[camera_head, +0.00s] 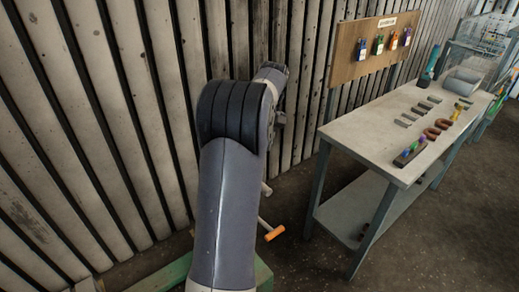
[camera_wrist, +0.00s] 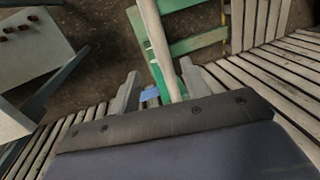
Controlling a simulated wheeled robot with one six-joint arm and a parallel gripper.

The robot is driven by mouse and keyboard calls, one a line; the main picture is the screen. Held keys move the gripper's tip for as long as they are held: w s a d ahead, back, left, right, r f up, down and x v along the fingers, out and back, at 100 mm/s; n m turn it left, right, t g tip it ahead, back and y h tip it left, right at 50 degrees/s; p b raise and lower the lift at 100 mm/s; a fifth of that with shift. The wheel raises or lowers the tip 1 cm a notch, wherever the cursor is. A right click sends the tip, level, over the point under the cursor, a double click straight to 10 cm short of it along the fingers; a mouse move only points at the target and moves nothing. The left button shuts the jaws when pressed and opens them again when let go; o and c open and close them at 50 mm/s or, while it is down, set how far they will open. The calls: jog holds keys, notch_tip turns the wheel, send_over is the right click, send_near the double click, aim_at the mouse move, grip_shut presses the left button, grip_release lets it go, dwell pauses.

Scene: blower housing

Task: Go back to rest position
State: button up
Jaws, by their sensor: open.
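My gripper (camera_wrist: 160,68) shows in the wrist view as two grey fingers standing apart. It is open, and I see nothing held between the fingers. A pale pole (camera_wrist: 157,45) crosses the view between them; I cannot tell its distance. A small blue piece (camera_wrist: 149,94) shows low beside the left finger. In the head view my arm rises in the middle and bends away toward the slatted wall. The fingers cannot be made out there, as the arm hides them.
A workbench (camera_head: 355,141) with several small parts stands to the right, under a pegboard (camera_head: 350,55). An orange-ended handle (camera_head: 273,232) shows low beside my arm. A green frame (camera_wrist: 205,40) lies ahead of the fingers. The slatted wall (camera_head: 100,130) is close on the left.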

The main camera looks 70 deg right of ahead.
jog(key=f, duration=0.3)
jog(key=a+f, duration=0.1)
jog(key=f, duration=0.3)
jog(key=w+f+p, duration=0.1)
jog(key=f, duration=0.2)
jog(key=shift+w+a+f, duration=0.1)
jog(key=shift+a+f, duration=0.05)
jog(key=shift+a, duration=0.2)
jog(key=shift+w+a+f, duration=0.1)
jog(key=shift+f, duration=0.1)
jog(key=shift+w+a, duration=0.15)
jog(key=shift+a, duration=0.05)
